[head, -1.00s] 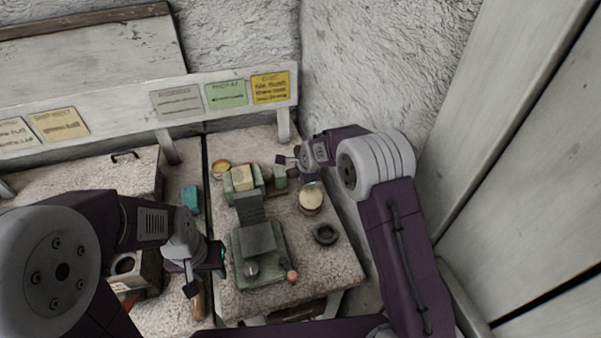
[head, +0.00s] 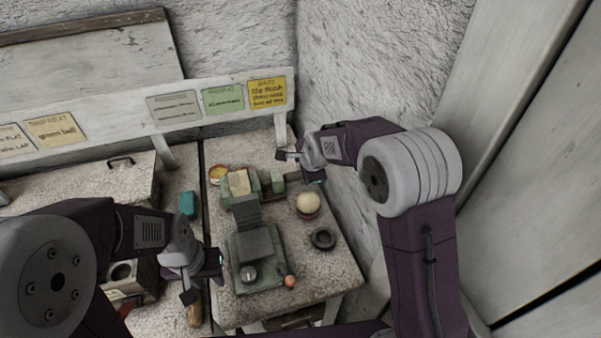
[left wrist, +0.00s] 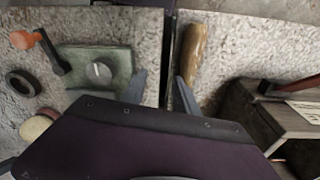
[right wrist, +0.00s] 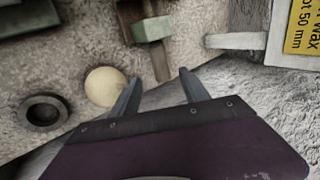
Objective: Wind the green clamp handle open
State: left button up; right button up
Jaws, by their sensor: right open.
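A green clamp (head: 278,183) with a second green jaw and a pale block (head: 238,182) stands behind the grey-green machine. The right wrist view shows its green end block (right wrist: 152,28) with a dark bar (right wrist: 160,62), apparently the handle, pointing towards my right gripper (right wrist: 160,90). My right gripper is open and empty; the bar's end lies near the gap between its fingertips, and I cannot tell whether they touch. In the head view this gripper (head: 296,166) is just behind and right of the clamp. My left gripper (head: 205,280) is open and empty, left of the machine.
The machine (head: 258,255) has a dial and an orange-knobbed crank (head: 290,281). A cream ball (head: 308,202) and a dark ring (head: 323,239) lie right of it. The ball is close to my right gripper's left finger. A wooden handle (left wrist: 195,45) lies near my left gripper.

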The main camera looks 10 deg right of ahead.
aim_at(301, 175)
jog(key=shift+r, duration=0.15)
jog(key=w+f+g+p, duration=0.1)
jog(key=w+f+p, duration=0.1)
jog(key=w+f+g+p, duration=0.1)
jog(key=f+p, duration=0.2)
jog(key=w+f+g+p, duration=0.1)
jog(key=w+f+p, duration=0.1)
jog(key=p, duration=0.1)
jog(key=shift+w+f+h, duration=0.2)
jog(key=shift+w+h, duration=0.1)
grip_shut()
jog(key=t+b, duration=0.1)
jog(key=b, duration=0.2)
jog(key=f+t+b, duration=0.1)
jog(key=b, duration=0.2)
jog(key=shift+s+t, duration=0.25)
jog(key=shift+t, duration=0.15)
jog(key=shift+r+b, duration=0.1)
jog(key=shift+b, duration=0.4)
jog(key=shift+r+t+y, duration=0.15)
jog(key=shift+t+y, duration=0.25)
jog(key=shift+r, duration=0.15)
